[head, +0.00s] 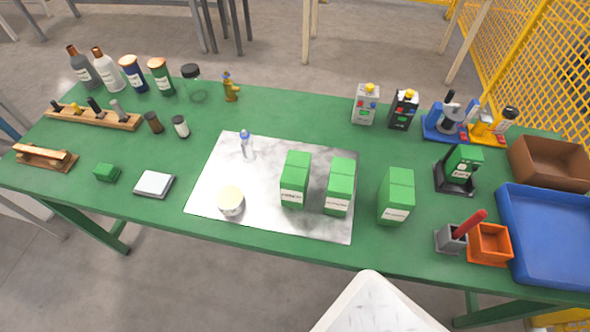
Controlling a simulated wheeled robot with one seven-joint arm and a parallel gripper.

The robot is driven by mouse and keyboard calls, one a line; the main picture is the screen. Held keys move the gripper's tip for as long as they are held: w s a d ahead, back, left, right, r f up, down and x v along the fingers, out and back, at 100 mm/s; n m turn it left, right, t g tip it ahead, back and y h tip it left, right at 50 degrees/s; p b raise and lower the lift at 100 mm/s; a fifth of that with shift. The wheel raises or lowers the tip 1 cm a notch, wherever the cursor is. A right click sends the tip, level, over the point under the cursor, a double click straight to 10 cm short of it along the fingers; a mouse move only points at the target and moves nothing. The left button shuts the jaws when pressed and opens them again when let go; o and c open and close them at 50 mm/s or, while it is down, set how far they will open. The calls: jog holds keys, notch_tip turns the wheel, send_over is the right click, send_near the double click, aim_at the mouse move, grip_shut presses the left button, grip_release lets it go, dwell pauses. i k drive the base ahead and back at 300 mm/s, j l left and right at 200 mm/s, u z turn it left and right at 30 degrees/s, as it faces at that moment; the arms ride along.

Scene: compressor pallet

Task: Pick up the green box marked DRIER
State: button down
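Three tall green boxes with white labels stand upright in a row. The left one (296,172) and the middle one (342,180) are on the silver sheet (225,170). The right one (398,188) stands on the green table just right of the sheet. A smaller green box (466,157) with a white label sits in a black stand (457,187) further right. The label print is too small to read, so I cannot tell which box is marked DRIER. My gripper is not in view.
A clear bottle (246,146) and a cream-lidded jar (231,200) are on the sheet. A grey holder with a red handle (452,239), an orange bin (490,244) and a blue tray (515,215) are at right. Two cartons (365,106) (403,110) stand behind.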

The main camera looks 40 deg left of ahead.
aim_at(294, 179)
jog(key=u, duration=1.7)
